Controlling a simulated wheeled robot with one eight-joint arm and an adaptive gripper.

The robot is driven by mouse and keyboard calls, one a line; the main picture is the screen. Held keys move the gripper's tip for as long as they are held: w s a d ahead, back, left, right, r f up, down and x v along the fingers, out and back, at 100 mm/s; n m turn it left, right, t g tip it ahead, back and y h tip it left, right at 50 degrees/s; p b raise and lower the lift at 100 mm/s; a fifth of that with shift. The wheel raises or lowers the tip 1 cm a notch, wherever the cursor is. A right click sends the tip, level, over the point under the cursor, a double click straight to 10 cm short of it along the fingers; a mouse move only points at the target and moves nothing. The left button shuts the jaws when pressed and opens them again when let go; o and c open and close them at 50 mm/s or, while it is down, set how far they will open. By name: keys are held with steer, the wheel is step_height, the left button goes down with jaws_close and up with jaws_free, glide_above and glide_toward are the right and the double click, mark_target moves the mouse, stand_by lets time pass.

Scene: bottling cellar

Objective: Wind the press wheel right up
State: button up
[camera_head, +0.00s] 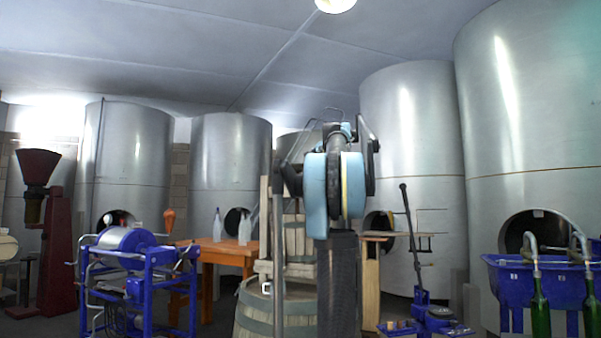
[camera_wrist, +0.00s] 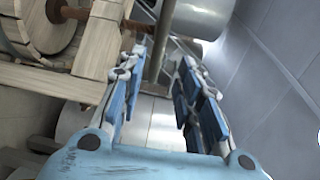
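The wooden press stands mid-picture in the head view, partly behind my arm; its staved tub (camera_head: 255,312) is at the bottom and a smaller basket (camera_head: 300,243) above. I cannot make out the press wheel there; my arm covers the upper middle. In the wrist view my gripper (camera_wrist: 164,58) has its two blue-padded fingers apart. A grey metal rod (camera_wrist: 158,45) shows between and beyond the fingertips. I cannot tell whether it belongs to the wheel or whether a finger touches it. Round wooden parts of the press (camera_wrist: 45,25) show at upper left.
A blue machine (camera_head: 130,262) and an orange table (camera_head: 228,255) with bottles stand left of the press. A blue lever stand (camera_head: 425,310) and a blue filling trough (camera_head: 530,285) with green bottles stand right. Large steel tanks (camera_head: 410,160) line the back.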

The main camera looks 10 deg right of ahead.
steer(key=w, duration=0.5)
steer(key=w+a, duration=0.1)
steer(key=w, duration=0.5)
steer(key=w+a+f, duration=0.1)
steer(key=w, duration=0.4)
steer(key=shift+w+f, duration=0.1)
steer(key=shift+w, duration=0.15)
jaws_close()
